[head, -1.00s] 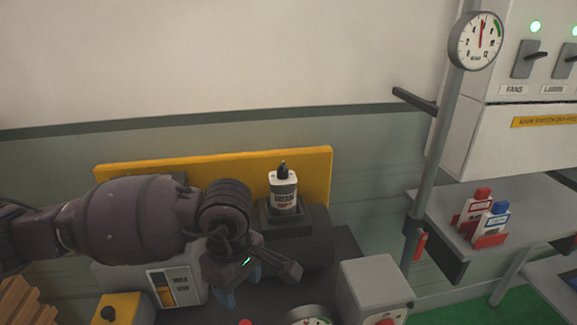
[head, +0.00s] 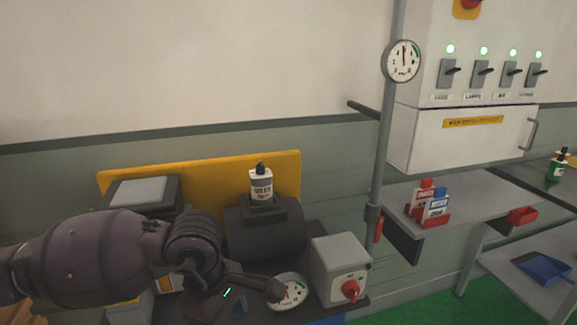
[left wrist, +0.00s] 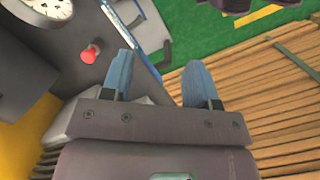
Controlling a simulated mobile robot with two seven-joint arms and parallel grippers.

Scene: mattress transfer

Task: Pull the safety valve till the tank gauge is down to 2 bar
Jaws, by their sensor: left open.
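A white dial gauge (head: 289,292) lies low by the dark tank (head: 265,232) in the head view, partly behind my arm; its reading is too small to tell. It also shows cut off in the left wrist view (left wrist: 34,10). A red knob (left wrist: 91,54), which looks like the safety valve, stands on the dark surface beside it. My left gripper (left wrist: 162,62) has its blue fingers apart and empty, to the right of the knob and not touching it. In the head view its fingers are mostly hidden. My right gripper is not in view.
A grey box (head: 338,262) with a red rotary switch stands right of the gauge. A bottle (head: 261,186) stands on the tank. Another gauge (head: 403,61) is on the pole. Wooden slats (left wrist: 285,90) lie right of my gripper in the wrist view.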

